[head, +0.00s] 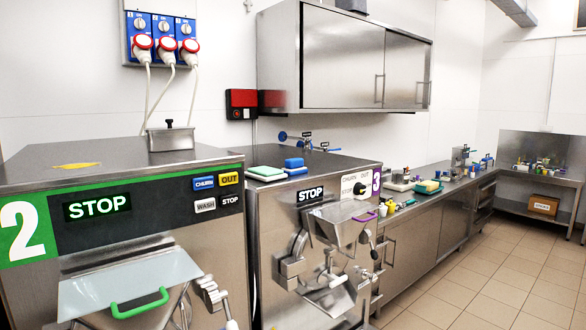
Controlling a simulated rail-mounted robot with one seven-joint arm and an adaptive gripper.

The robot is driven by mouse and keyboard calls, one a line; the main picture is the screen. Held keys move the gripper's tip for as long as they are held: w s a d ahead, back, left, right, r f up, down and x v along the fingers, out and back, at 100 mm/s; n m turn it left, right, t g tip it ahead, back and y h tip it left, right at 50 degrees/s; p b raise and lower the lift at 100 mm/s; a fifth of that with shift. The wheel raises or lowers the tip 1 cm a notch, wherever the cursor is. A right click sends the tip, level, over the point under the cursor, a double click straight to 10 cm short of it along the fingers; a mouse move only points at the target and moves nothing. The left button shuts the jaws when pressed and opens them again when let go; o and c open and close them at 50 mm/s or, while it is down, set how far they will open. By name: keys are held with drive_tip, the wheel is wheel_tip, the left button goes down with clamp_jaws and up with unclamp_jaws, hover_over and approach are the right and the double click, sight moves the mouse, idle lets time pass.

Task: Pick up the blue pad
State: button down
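A blue pad (293,163) sits on the flat steel top of the batch freezer numbered 3 (258,160), near its front edge. Another flat blue and white piece (296,171) shows at the pad's lower edge; I cannot tell whether the pad rests on it or beside it. A flat green and white pad (266,172) lies just left of the blue one, with a small gap. My gripper is not in view.
The batch freezer numbered 2 (110,180) stands at left, with a lidded steel container (170,137) on top. A steel wall cabinet (345,55) hangs above and behind. A long counter (430,200) with small items runs right. Tiled floor (480,285) is clear.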

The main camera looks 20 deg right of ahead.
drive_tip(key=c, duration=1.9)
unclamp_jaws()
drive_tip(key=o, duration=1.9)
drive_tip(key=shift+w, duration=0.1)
